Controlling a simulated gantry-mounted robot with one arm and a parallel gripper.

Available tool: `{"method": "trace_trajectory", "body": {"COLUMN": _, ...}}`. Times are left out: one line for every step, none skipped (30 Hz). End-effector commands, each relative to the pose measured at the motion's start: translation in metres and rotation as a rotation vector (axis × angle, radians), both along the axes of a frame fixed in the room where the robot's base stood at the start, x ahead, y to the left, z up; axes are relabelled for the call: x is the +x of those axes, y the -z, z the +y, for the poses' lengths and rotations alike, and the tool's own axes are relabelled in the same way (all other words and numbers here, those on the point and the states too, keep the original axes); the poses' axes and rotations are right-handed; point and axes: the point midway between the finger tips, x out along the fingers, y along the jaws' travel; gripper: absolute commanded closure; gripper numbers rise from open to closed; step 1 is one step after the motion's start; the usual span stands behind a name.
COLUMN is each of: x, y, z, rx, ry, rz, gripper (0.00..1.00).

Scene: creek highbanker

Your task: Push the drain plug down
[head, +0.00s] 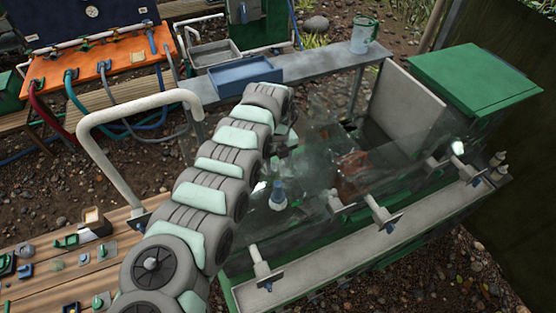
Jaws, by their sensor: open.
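Clamps (383,216) stick out along the box's front rim. A green lid (474,80) covers its right end. A thick pale pipe (140,100) arches left of my arm. A grey bench (310,67) with a blue tray (245,73) and a cup (362,36) stands behind.

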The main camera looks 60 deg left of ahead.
Motion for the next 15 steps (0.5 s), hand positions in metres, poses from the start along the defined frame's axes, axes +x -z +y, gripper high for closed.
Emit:
{"method": "trace_trajectory", "body": {"x": 0.000, "y": 0.017, "z": -0.001, "rx": -0.001, "ry": 0.001, "rz": 0.000, "gripper": 0.49}}
{"method": "trace_trajectory", "body": {"x": 0.001, "y": 0.022, "z": -0.001, "rx": -0.001, "ry": 0.001, "rz": -0.001, "gripper": 0.49}}
{"method": "trace_trajectory", "body": {"x": 0.001, "y": 0.029, "z": -0.001, "rx": -0.001, "ry": 0.001, "rz": -0.001, "gripper": 0.49}}
{"method": "trace_trajectory", "body": {"x": 0.001, "y": 0.035, "z": -0.001, "rx": -0.001, "ry": 0.002, "rz": 0.000, "gripper": 0.49}}
{"method": "trace_trajectory", "body": {"x": 0.001, "y": 0.040, "z": -0.001, "rx": -0.001, "ry": 0.002, "rz": 0.000, "gripper": 0.49}}
{"method": "trace_trajectory", "body": {"x": 0.001, "y": 0.048, "z": -0.001, "rx": -0.001, "ry": 0.002, "rz": 0.000, "gripper": 0.49}}
{"method": "trace_trajectory", "body": {"x": 0.001, "y": 0.054, "z": -0.001, "rx": -0.002, "ry": 0.002, "rz": 0.000, "gripper": 0.49}}
{"method": "trace_trajectory", "body": {"x": 0.001, "y": 0.059, "z": -0.001, "rx": -0.002, "ry": 0.002, "rz": 0.001, "gripper": 0.49}}
{"method": "trace_trajectory", "body": {"x": 0.001, "y": 0.067, "z": -0.001, "rx": -0.002, "ry": 0.002, "rz": 0.001, "gripper": 0.49}}
{"method": "trace_trajectory", "body": {"x": 0.000, "y": 0.073, "z": -0.001, "rx": -0.002, "ry": 0.001, "rz": 0.001, "gripper": 0.49}}
{"method": "trace_trajectory", "body": {"x": 0.000, "y": 0.078, "z": -0.001, "rx": -0.002, "ry": 0.001, "rz": 0.001, "gripper": 0.49}}
{"method": "trace_trajectory", "body": {"x": 0.000, "y": 0.085, "z": -0.001, "rx": -0.002, "ry": 0.001, "rz": 0.001, "gripper": 0.49}}
{"method": "trace_trajectory", "body": {"x": 0.000, "y": 0.090, "z": -0.001, "rx": -0.002, "ry": 0.000, "rz": 0.000, "gripper": 0.49}}
{"method": "trace_trajectory", "body": {"x": 0.000, "y": 0.095, "z": -0.001, "rx": -0.002, "ry": 0.000, "rz": 0.000, "gripper": 0.49}}
{"method": "trace_trajectory", "body": {"x": 0.000, "y": 0.101, "z": -0.001, "rx": -0.001, "ry": 0.000, "rz": -0.001, "gripper": 0.49}}
